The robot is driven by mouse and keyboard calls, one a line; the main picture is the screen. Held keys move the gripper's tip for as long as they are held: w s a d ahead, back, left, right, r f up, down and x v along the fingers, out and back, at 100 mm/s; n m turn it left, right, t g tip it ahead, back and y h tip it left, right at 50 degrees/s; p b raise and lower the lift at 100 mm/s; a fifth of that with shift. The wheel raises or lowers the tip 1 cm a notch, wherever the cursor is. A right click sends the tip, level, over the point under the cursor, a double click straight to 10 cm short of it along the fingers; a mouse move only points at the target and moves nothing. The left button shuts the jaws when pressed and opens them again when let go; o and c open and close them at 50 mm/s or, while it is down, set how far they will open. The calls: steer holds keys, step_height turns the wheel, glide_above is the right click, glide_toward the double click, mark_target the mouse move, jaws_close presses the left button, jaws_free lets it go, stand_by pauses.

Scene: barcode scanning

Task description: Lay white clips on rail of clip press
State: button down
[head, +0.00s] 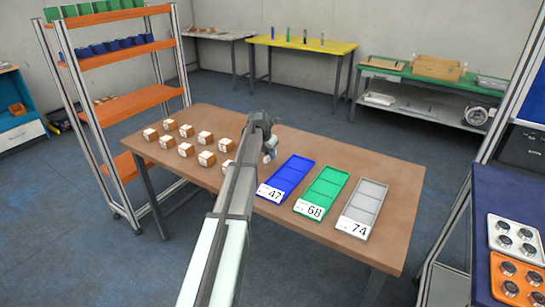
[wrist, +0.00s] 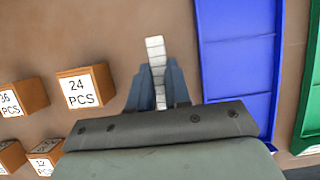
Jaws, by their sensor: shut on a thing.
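My gripper (wrist: 157,88) is shut on a white segmented strip (wrist: 155,48), which sticks out past the fingertips in the wrist view; I cannot tell whether it is one piece or several clips. In the head view my gripper (head: 269,150) is above the brown table (head: 390,185), just left of the blue tray, mostly hidden by my arm. I cannot make out a clip press or a rail in either view.
Several small boxes (head: 185,150) with white labelled faces stand on the table's left. A blue tray (head: 291,172), a green tray (head: 327,183) and a grey tray (head: 367,199) lie on the right, marked 47, 68, 74. An orange shelf rack (head: 130,103) stands at left.

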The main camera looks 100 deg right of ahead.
mark_target(265, 158)
steer(key=shift+s+d, duration=0.8)
steer(key=shift+d, duration=0.15)
step_height(265, 158, down, 2)
steer(key=shift+f, duration=0.6)
steer(key=shift+f, duration=0.15)
steer(key=c, duration=1.1)
jaws_free()
steer(key=v, duration=1.3)
steer(key=shift+w, duration=0.1)
steer(key=shift+o, duration=0.7)
steer(key=shift+w+r, duration=0.1)
steer(key=shift+r, duration=0.25)
